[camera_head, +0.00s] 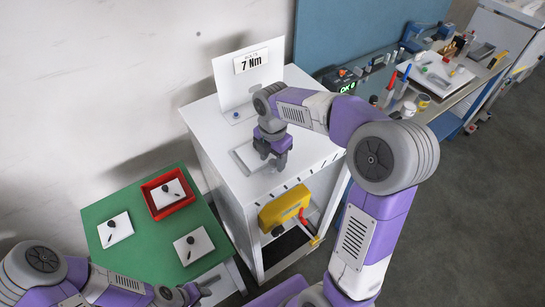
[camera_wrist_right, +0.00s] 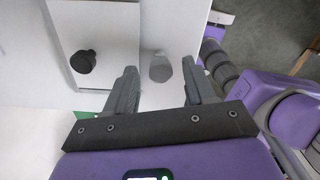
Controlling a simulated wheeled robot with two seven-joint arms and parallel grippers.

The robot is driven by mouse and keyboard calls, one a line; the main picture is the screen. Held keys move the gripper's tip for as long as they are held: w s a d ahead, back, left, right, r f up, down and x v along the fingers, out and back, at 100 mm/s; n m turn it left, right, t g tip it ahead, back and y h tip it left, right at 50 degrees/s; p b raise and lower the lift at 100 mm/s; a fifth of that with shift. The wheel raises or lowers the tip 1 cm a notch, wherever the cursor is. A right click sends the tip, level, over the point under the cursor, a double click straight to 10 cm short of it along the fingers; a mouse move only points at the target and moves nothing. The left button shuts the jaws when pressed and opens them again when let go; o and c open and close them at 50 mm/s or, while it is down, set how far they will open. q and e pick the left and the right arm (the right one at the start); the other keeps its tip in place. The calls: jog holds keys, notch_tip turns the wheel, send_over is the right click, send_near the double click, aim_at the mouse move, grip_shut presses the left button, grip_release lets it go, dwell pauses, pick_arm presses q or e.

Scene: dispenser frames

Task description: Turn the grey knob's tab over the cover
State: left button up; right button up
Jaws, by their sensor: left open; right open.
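The grey knob (camera_wrist_right: 160,68) shows in the right wrist view on a white surface, just right of the cover's edge. Its narrower end points up in that picture, not over the cover. The cover (camera_wrist_right: 112,30) is a flat white plate with a black knob (camera_wrist_right: 83,61). In the head view the cover (camera_head: 241,157) lies on the white cabinet's top, partly behind my right gripper; the grey knob is hidden there. My right gripper (camera_head: 275,163) is open, pointing down, its fingers (camera_wrist_right: 155,85) on either side of the grey knob without visible contact. My left gripper (camera_head: 197,291) is at the bottom, low by the green table.
The white cabinet (camera_head: 213,148) carries a "7 Nm" sign (camera_head: 251,61) and a yellow part (camera_head: 284,209) on its front. The green table (camera_head: 147,258) holds white plates with black knobs and a red tray (camera_head: 157,212). A cluttered bench (camera_head: 450,104) stands at the back right.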

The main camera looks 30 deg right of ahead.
jog(key=shift+f, duration=0.1)
grip_shut()
dwell(0.3)
jog(key=shift+m, duration=0.4)
jog(key=m, duration=0.3)
jog(key=shift+m, duration=0.3)
jog(key=m, duration=0.4)
jog(key=shift+m, duration=0.3)
jog(key=m, duration=0.4)
jog(key=shift+m, duration=2.5)
